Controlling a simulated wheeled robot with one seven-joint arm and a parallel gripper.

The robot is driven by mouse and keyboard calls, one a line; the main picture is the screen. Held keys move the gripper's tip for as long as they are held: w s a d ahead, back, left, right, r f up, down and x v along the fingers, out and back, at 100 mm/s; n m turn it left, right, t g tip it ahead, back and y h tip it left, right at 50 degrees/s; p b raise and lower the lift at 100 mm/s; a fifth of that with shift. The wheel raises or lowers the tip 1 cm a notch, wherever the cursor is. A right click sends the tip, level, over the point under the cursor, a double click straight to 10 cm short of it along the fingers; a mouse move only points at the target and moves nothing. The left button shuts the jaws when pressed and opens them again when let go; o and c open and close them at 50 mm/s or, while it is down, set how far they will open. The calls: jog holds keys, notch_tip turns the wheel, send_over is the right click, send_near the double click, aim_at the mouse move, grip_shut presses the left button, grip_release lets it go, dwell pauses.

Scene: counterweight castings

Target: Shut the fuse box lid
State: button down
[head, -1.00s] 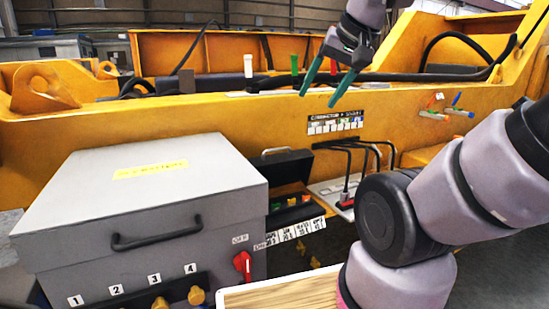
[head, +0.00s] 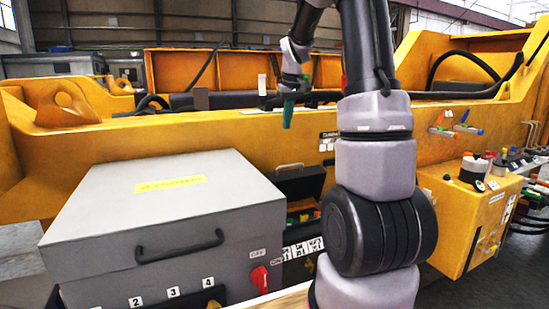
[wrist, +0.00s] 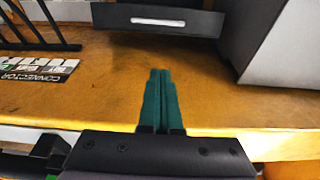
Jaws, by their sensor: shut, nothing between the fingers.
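The fuse box (head: 304,212) is a small black box right of the big grey box, with coloured fuses showing inside. Its black lid (head: 300,183) stands raised at the back, with a pale handle along its top edge. My arm hides the fuse box's right side. The lid also shows in the wrist view (wrist: 160,22), at the top, its handle facing me. My gripper (head: 288,122) has green fingers and points down, above the lid in the picture. In the wrist view the fingers (wrist: 161,74) are together, empty, and apart from the lid.
The large grey box (head: 165,215) with a black handle and a red switch (head: 260,278) stands at the left. The yellow machine frame (head: 110,140) runs behind. A yellow control box (head: 470,215) with levers stands at the right. A connector panel (wrist: 38,68) shows in the wrist view.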

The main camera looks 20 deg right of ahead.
jog(key=w+f, duration=0.1)
send_over(287, 173)
jog(key=w, duration=0.1)
jog(key=x, duration=0.3)
jog(key=s+x, duration=0.1)
jog(key=x, duration=0.3)
jog(key=s+x, duration=0.1)
jog(key=x, duration=0.2)
jog(key=shift+d+f, duration=0.1)
jog(key=shift+f, duration=0.35)
jog(key=shift+s+f, duration=0.4)
jog(key=shift+s, duration=0.2)
